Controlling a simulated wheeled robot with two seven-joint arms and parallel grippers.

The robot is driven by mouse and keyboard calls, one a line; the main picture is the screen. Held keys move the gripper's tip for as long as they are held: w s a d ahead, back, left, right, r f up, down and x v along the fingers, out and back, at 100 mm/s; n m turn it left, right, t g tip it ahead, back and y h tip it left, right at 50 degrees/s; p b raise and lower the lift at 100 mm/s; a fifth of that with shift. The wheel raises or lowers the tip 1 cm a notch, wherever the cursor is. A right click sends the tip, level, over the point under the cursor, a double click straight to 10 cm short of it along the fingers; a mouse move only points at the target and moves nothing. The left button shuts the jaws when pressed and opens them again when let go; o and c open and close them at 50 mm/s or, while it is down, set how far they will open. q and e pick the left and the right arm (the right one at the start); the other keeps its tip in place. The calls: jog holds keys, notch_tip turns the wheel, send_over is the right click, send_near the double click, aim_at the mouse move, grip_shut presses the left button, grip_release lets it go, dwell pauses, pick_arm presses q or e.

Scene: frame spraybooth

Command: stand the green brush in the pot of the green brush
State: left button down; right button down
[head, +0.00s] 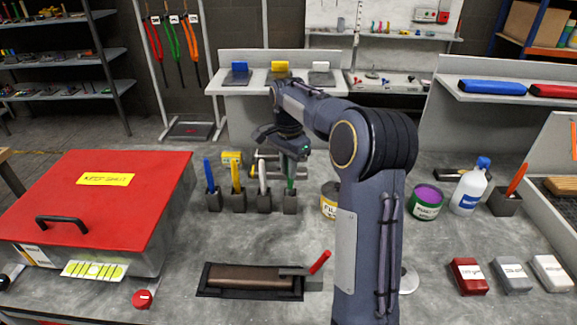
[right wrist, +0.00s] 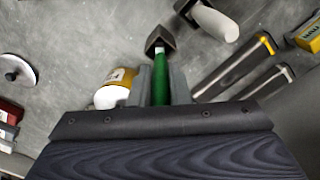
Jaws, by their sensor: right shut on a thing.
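My right gripper (head: 290,158) points down at the back middle of the bench, shut on the green brush (head: 290,183). In the right wrist view the green handle (right wrist: 160,88) runs between the two fingers. The brush stands about upright, its lower end at the dark pot of the green brush (head: 290,204), which also shows in the right wrist view (right wrist: 158,38). The lower end appears to be inside the pot; how deep is hidden. My left gripper is in neither view.
Close left stand pots with a white brush (head: 263,178), a yellow brush (head: 236,178) and a blue brush (head: 210,175). A yellow-labelled can (head: 329,206) is close on the right. A red-lidded box (head: 110,200) fills the left.

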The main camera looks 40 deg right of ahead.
jog(key=shift+f, duration=0.55)
jog(key=c, duration=1.3)
grip_release()
notch_tip(320, 180, up, 7)
jog(key=shift+f, duration=0.1)
jog(key=shift+r, duration=0.45)
jog(key=shift+r, duration=0.1)
